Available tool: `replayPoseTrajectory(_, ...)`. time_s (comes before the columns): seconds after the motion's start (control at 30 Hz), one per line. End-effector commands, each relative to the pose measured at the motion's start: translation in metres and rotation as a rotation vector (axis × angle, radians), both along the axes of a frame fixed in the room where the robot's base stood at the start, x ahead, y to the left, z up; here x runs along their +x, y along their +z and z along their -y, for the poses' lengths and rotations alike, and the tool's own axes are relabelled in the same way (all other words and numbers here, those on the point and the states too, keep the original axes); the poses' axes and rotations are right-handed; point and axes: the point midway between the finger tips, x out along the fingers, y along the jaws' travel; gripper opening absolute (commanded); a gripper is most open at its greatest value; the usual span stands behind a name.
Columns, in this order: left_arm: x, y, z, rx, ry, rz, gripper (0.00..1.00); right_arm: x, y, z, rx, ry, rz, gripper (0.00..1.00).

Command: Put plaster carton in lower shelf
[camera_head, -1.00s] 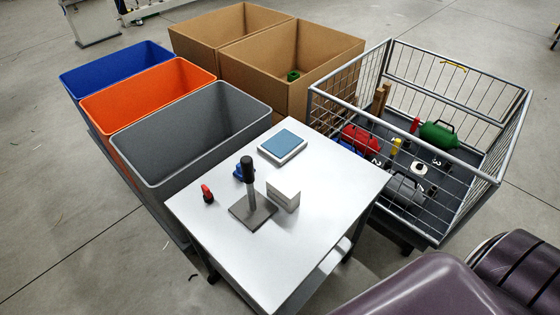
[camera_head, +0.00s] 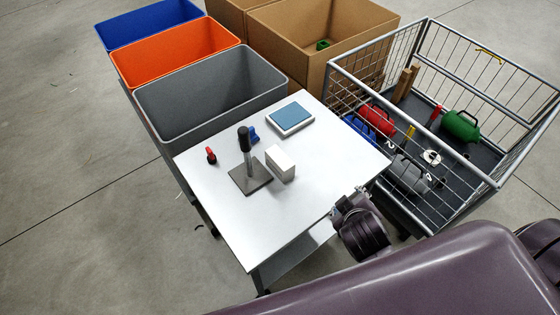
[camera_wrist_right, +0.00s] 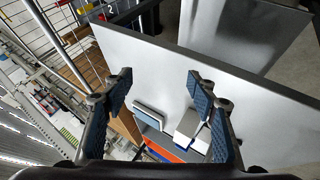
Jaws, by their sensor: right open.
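The plaster carton, seemingly the small white box (camera_head: 280,163), stands on the white table top (camera_head: 240,215) beside a grey plate with an upright post. In the right wrist view, the white box (camera_wrist_right: 188,128) is partly behind one finger. The lower shelf (camera_head: 302,258) shows as a strip under the table's front right edge; most of it is hidden by the top. My right gripper (camera_wrist_right: 160,85) is open and empty, with the table between its fingers in the picture and the box apart from it. My left gripper is out of view.
A post on a plate (camera_head: 248,165), a red item (camera_head: 211,155) and a blue-topped scale-like block (camera_head: 290,118) are on the table. A wire cage (camera_head: 470,75) with canisters is at right. Grey (camera_head: 205,110), orange (camera_head: 180,52) and blue bins and cardboard boxes (camera_head: 325,40) stand behind.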

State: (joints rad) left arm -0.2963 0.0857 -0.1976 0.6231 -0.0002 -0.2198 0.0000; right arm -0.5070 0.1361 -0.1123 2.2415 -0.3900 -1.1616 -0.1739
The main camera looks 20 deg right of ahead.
Motion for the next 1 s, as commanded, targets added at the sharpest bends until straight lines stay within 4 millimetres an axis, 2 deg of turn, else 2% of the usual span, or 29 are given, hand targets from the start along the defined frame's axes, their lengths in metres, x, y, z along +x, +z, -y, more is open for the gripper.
replayPoseTrajectory(0.03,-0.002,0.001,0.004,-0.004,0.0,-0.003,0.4,0.012,0.014,0.011,-0.074,0.027,0.04,0.53)
replayPoseTrajectory(0.13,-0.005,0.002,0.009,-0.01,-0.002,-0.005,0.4,0.037,0.04,0.031,-0.246,0.097,0.117,0.53)
replayPoseTrajectory(0.3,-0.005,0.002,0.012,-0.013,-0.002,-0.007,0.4,0.084,0.084,0.048,-0.614,0.285,0.228,0.53)
replayPoseTrajectory(0.37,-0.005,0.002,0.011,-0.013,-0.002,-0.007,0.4,0.102,0.099,0.045,-0.776,0.383,0.261,0.53)
replayPoseTrajectory(0.43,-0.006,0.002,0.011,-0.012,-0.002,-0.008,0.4,0.122,0.113,0.033,-0.979,0.521,0.285,0.53)
replayPoseTrajectory(0.53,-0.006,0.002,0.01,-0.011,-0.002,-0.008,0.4,0.146,0.119,0.004,-1.268,0.747,0.299,0.53)
replayPoseTrajectory(0.67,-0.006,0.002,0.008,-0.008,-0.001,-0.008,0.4,0.165,0.097,-0.042,-1.611,1.079,0.275,0.53)
replayPoseTrajectory(0.8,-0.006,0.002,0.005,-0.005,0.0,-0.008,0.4,0.166,0.047,-0.08,-1.878,1.431,0.222,0.53)
replayPoseTrajectory(0.9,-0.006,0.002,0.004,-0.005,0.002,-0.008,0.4,0.161,0.013,-0.093,-1.995,1.633,0.184,0.53)
replayPoseTrajectory(1.0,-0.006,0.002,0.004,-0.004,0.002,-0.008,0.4,0.154,-0.011,-0.099,-2.059,1.77,0.156,0.53)
